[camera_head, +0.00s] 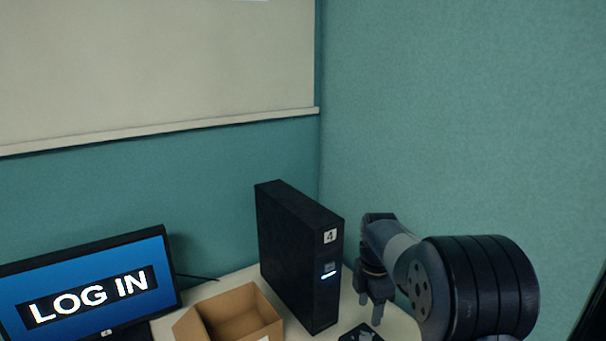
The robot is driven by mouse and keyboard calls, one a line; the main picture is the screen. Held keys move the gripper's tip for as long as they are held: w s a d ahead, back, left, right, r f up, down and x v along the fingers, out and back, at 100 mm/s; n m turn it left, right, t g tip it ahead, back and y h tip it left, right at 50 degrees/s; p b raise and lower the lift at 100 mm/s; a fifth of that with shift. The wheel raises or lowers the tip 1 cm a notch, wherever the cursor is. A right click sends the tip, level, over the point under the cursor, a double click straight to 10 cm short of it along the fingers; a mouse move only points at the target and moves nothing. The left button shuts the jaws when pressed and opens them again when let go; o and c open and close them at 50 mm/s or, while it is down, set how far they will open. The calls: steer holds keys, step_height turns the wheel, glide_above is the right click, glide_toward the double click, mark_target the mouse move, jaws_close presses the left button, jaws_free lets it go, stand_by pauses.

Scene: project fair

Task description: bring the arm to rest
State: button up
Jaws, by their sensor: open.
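My arm (440,280) reaches in from the lower right, bent with its end pointing down. My gripper (370,308) is open, with its fingers pointing down at the right of the black computer tower. It hangs above a small dark item (360,333) on the table, which is partly cut off by the lower picture edge. I see nothing between the fingers. I cannot tell how high the fingertips are above the item.
A black tower (300,255) marked 4 stands close left of my gripper. An open cardboard box (240,316) and a monitor (90,285) reading LOG IN are further left. Teal walls (450,120) close off the back and right. Little bare table (398,325) shows.

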mark_target(366, 336)
step_height(366, 336, down, 9)
steer(key=shift+w+f+m+p, duration=0.1)
steer(key=shift+f+m+p, duration=0.1)
steer(key=shift+m+p, duration=0.1)
steer(key=m, duration=0.6)
steer(key=m+p, duration=0.1)
steer(key=m, duration=0.4)
steer(key=shift+r, duration=0.1)
steer(key=m+p, duration=0.2)
steer(key=m, duration=0.4)
steer(key=m+p, duration=0.2)
steer(key=m, duration=0.4)
stand_by(0.6)
